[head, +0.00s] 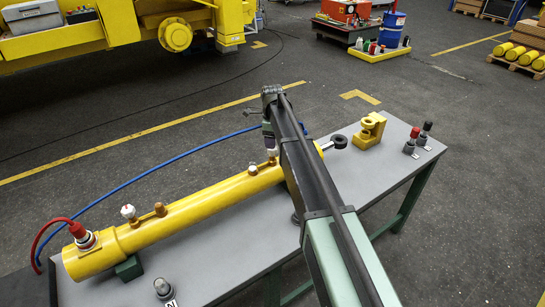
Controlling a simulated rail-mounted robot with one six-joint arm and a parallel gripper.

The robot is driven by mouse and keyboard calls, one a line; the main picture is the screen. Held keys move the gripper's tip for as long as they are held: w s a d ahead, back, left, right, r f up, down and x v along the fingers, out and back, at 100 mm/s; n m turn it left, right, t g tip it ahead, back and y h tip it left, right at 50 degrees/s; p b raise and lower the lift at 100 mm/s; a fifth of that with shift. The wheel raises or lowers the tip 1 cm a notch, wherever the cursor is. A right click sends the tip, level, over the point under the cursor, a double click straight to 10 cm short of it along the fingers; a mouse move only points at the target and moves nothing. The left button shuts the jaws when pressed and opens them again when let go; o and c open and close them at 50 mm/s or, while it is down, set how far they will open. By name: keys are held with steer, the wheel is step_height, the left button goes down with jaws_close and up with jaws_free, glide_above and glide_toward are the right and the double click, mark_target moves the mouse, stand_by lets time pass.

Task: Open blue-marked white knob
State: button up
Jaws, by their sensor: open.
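A yellow cylinder (205,208) lies across the bench. A white knob with a red mark (128,211) stands on its near left part. At its far right part, a small white piece (272,151) shows under my wrist; I cannot make out a blue mark on it, and my arm hides part of this spot. My gripper (269,142) points down over this far end, near the white piece. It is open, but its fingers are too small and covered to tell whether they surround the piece.
A red hose (47,232) joins the cylinder's near end; a blue hose (170,161) runs behind it toward my wrist. A yellow clevis block (369,131) and red-capped (411,141) and black-capped (424,133) fittings stand at the right.

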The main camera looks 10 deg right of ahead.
mark_target(272, 151)
step_height(272, 151, down, 5)
steer(key=b, duration=0.3)
steer(key=shift+r, duration=0.2)
steer(key=shift+c, duration=0.3)
steer(key=c, duration=0.9)
steer(key=shift+o, duration=0.2)
